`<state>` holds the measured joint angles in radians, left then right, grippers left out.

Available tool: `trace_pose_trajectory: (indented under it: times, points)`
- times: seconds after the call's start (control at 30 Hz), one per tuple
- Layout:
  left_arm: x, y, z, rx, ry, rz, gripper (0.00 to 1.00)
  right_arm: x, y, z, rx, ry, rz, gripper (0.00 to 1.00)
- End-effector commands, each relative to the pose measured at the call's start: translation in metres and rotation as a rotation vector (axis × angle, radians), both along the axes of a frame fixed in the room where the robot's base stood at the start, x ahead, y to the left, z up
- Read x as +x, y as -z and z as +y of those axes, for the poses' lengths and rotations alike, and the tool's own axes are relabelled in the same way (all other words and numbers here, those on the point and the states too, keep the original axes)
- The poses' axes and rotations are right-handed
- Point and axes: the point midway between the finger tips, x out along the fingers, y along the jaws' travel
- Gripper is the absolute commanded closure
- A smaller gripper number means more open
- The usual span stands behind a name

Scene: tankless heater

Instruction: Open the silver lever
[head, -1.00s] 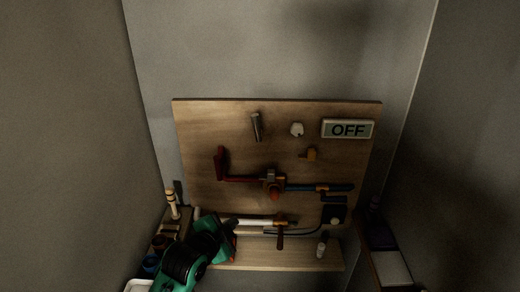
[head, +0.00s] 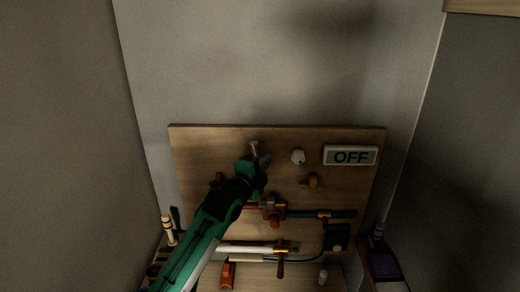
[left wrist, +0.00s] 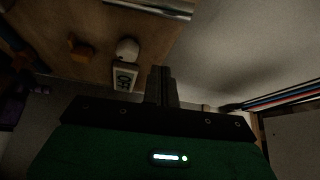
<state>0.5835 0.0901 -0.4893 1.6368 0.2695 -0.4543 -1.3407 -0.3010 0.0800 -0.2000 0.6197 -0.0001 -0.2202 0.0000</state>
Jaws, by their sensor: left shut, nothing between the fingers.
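The silver lever (head: 254,147) is a short metal bar at the upper middle of the wooden board (head: 210,150). Its lower part is hidden behind my left gripper in the head view. In the left wrist view a shiny metal bar, likely the silver lever (left wrist: 155,8), lies at the top edge. My left gripper (head: 262,162) is shut and empty, with its fingertips close beside the lever's lower right side. I cannot tell whether they touch. In the left wrist view the closed fingers (left wrist: 160,85) point up towards the board. My right gripper is not in view.
A white knob (head: 298,157), an orange knob (head: 312,182) and an OFF display (head: 350,156) are right of the lever. Red and blue pipes (head: 305,214) with valves run below. A shelf (head: 300,278) juts out underneath. Walls close in both sides; the wall above is bare.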

Motion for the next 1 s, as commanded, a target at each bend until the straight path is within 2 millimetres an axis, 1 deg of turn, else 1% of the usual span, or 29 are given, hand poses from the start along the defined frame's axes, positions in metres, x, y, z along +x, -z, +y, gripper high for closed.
trace_pose_trajectory:
  times: [0.03, 0.3, 0.4, 0.6, 0.73, 1.0]
  points:
    - [0.008, -0.005, -0.005, -0.002, 0.0, 0.003, 1.0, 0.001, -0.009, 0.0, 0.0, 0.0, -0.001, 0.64]
    - [0.042, -0.008, -0.025, -0.001, -0.001, 0.003, 1.0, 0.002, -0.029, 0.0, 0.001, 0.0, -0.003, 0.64]
    - [0.045, -0.005, -0.009, 0.004, -0.003, 0.003, 1.0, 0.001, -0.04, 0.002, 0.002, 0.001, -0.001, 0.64]
    - [0.048, -0.001, 0.009, 0.002, -0.002, 0.001, 1.0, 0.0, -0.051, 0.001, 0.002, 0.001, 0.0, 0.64]
    - [0.049, 0.002, 0.014, 0.001, -0.001, 0.001, 1.0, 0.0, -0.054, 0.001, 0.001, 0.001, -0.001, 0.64]
    - [0.049, 0.003, 0.015, 0.001, -0.001, 0.001, 1.0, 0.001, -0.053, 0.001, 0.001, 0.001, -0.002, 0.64]
